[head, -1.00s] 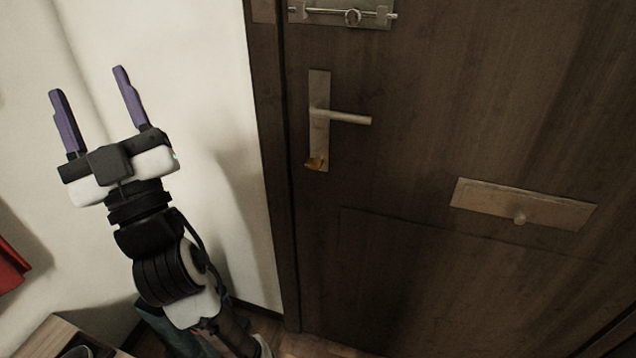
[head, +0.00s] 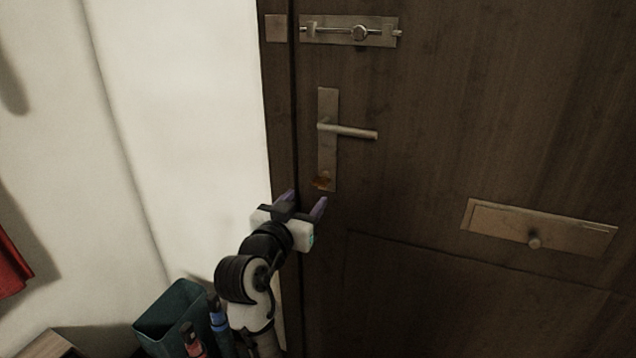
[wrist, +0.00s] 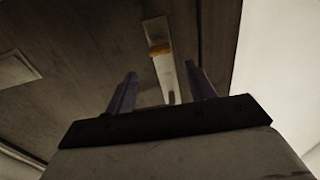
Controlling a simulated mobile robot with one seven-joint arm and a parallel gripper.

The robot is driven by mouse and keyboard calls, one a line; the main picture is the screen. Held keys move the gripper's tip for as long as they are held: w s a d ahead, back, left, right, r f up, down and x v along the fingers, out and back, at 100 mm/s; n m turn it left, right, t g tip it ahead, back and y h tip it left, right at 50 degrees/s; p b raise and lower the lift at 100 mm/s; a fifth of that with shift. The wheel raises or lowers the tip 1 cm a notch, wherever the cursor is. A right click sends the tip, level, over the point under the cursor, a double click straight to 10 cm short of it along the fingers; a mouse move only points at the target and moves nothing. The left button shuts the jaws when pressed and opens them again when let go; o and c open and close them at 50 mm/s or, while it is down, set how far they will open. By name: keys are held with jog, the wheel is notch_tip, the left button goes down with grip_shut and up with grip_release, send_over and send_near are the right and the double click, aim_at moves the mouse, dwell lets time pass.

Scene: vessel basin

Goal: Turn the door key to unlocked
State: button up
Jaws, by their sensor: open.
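The door key (head: 322,182) is a small orange-brown piece at the bottom of the door's lock plate (head: 328,105), below the lever handle (head: 352,132). How far it is turned is too small to tell. My gripper (head: 304,200) is open and empty, just below and slightly left of the key, its purple fingers pointing up toward the door. In the wrist view the key (wrist: 160,49) shows on the pale lock plate (wrist: 155,30), beyond and between the two fingers of my gripper (wrist: 164,82). No contact with the key is visible.
The dark wooden door (head: 440,130) fills the right side. A green bin (head: 168,315) stands at lower left by the white wall (head: 180,120). A red item (head: 12,270) hangs at far left.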

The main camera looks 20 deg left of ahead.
aim_at(318, 183)
jog(key=w+p, duration=0.1)
jog(key=w, duration=0.6)
jog(key=shift+w+d, duration=0.15)
jog(key=shift+w, duration=0.25)
jog(key=shift+c, duration=0.3)
jog(key=c, duration=0.9)
